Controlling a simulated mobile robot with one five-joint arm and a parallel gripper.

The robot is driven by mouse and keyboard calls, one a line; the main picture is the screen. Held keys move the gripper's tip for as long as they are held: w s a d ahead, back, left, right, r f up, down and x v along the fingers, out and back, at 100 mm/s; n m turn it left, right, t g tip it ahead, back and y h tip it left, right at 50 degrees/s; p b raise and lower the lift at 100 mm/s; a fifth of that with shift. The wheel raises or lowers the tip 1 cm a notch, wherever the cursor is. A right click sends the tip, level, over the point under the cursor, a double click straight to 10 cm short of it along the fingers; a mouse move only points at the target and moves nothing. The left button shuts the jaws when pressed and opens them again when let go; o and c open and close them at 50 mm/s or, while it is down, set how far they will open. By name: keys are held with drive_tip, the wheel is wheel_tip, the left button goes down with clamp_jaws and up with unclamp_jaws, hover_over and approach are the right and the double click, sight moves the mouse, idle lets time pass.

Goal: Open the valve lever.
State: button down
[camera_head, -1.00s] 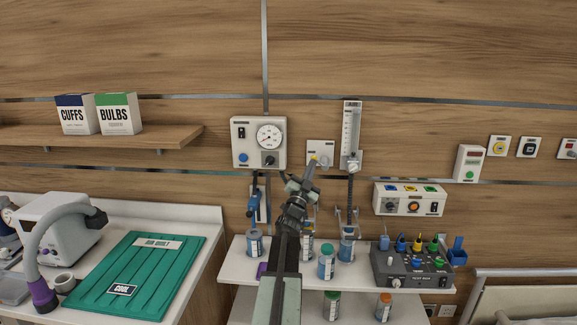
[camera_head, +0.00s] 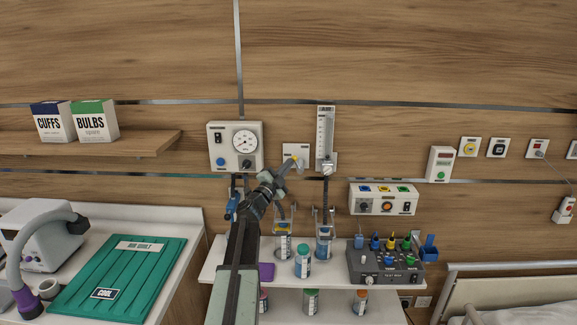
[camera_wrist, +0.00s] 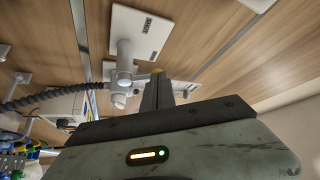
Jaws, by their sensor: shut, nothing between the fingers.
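The rest of the lever is hard to make out. My gripper (camera_head: 285,169) is shut and empty, raised to the wall close to the lever's lower left side.
The gauge box (camera_head: 236,147) is left of the plate, and the flow meter (camera_head: 326,138) with its hose is close on the right. Below stand a shelf with bottles (camera_head: 303,261) and a dark control box (camera_head: 386,265). A green mat (camera_head: 118,280) lies on the left counter.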

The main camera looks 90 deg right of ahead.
drive_tip(key=shift+s+r+m+y+p, duration=0.25)
drive_tip(key=shift+s+m+y+p, duration=0.15)
drive_tip(key=shift+s+m+p, duration=0.2)
drive_tip(key=shift+s+f, duration=0.1)
drive_tip(key=shift+s, duration=0.1)
drive_tip(key=b+v, duration=0.4)
drive_tip(key=v, duration=1)
drive_tip(key=shift+w, duration=0.15)
